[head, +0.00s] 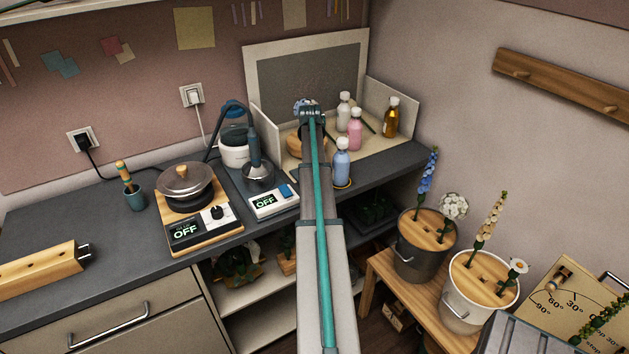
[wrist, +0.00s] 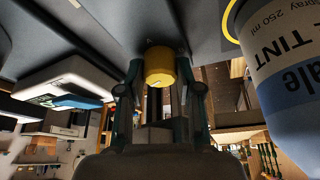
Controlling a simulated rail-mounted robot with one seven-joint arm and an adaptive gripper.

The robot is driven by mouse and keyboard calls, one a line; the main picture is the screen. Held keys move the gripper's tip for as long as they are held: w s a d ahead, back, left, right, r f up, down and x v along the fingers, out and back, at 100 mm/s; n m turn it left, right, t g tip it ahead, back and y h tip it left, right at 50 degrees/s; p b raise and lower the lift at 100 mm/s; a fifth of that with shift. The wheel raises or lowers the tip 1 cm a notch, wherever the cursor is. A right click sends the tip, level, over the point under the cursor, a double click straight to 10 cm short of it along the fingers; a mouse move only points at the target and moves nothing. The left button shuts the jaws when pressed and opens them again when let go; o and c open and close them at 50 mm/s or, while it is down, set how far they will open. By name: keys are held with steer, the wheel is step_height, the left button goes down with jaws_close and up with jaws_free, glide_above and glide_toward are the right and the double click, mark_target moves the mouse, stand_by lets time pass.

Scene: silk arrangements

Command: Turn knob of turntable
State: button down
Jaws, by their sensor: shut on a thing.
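In the wrist view, my gripper (wrist: 162,82) has a finger on each side of a yellow knob (wrist: 160,68) and is shut on it. The knob is a short cylinder with a small dark mark, at a dark grey surface. In the head view, a round wooden piece (head: 294,146), seemingly the turntable, shows partly at the left of my arm, on a pale board. My arm hides the knob and my gripper in the head view.
A blue tint bottle (head: 341,163) on a yellow ring stands close right of my arm; it also shows in the wrist view (wrist: 285,80). Pink (head: 355,130), white (head: 344,111) and amber (head: 391,117) bottles stand behind. A scale (head: 272,202) is at the left.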

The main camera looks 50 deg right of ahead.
steer(key=c, duration=0.8)
jaws_free()
steer(key=shift+o, duration=0.2)
